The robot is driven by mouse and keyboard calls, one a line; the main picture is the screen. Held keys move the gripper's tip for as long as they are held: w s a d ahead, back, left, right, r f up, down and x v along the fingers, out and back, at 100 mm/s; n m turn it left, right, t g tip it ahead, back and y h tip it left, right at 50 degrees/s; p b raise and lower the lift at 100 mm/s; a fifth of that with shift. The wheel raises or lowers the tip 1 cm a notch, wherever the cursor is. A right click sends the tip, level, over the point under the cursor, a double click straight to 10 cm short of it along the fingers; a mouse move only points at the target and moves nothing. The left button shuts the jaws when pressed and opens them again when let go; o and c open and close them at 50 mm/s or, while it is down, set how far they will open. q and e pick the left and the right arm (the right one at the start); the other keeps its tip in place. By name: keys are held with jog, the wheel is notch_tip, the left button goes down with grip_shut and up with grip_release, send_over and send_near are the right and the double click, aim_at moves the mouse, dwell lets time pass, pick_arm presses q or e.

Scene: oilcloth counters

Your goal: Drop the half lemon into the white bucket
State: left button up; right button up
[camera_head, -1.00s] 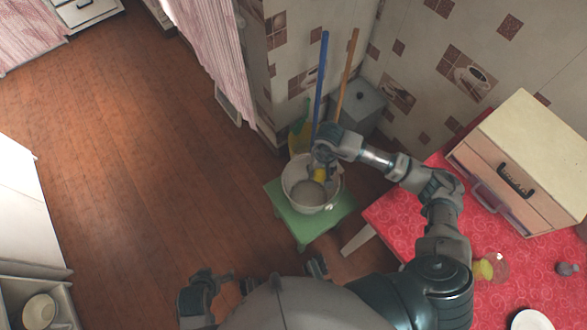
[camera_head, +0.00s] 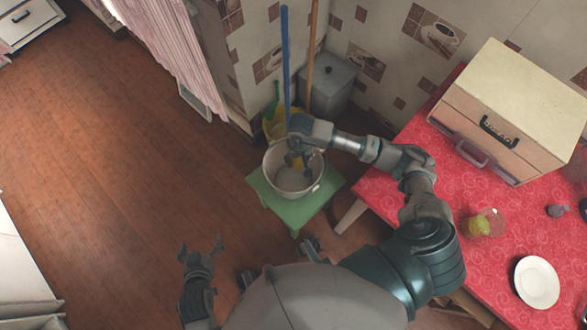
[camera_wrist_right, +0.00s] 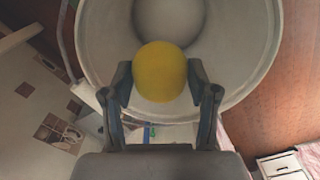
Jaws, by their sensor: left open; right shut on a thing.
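The yellow half lemon (camera_wrist_right: 160,72) is between the fingers of my right gripper (camera_wrist_right: 163,85) in the right wrist view. In the head view my right gripper (camera_head: 297,158) holds the half lemon (camera_head: 298,163) over the mouth of the white bucket (camera_head: 284,181). The bucket's rim and inside also show in the right wrist view (camera_wrist_right: 108,40), behind the lemon. The bucket stands upright on a green stool (camera_head: 328,190). My left gripper (camera_head: 201,250) is open and empty, low over the floor at the bottom left.
A red-covered counter (camera_head: 480,240) at the right bears a bread box (camera_head: 510,110), a white plate (camera_head: 536,282) and a clear jar (camera_head: 488,222). A blue pole (camera_head: 286,60) and a wooden pole (camera_head: 311,50) stand behind the bucket. A grey bin (camera_head: 329,85) is in the corner. Floor at left is clear.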

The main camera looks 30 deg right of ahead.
jog(key=shift+f, duration=0.15)
jog(key=o, duration=1.1)
notch_tip(320, 180, up, 12)
jog(key=shift+f, duration=0.1)
